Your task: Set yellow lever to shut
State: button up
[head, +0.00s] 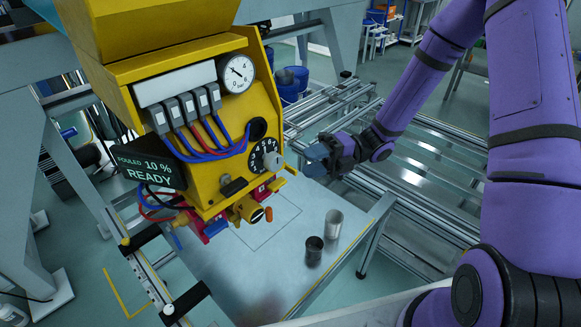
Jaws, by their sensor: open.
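The yellow panel machine (205,120) stands left of centre. On its lower front, a small yellow bar (278,184), which looks like the yellow lever, sticks out to the right beside a red part. A yellow round fitting (246,209) with a dark face is below it to the left. The lever's marks are too small to read. My gripper (312,160) is open and empty, apart from the panel, right of the black dial and up and to the right of the yellow bar. Its fingers point left toward the machine.
A black dial (265,156), a pressure gauge (236,74) and red and blue cables (208,145) are on the panel. A grey cup (333,224) and a dark cup (314,251) stand on the table (285,275). Metal rails (420,170) lie behind.

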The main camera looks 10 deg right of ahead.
aim_at(291, 168)
jog(key=shift+s+a, duration=0.2)
jog(key=shift+a, duration=0.75)
jog(key=shift+s+a, duration=0.2)
jog(key=shift+a, duration=0.8)
jog(key=shift+s+a, duration=0.2)
jog(key=shift+a, duration=0.75)
grip_shut()
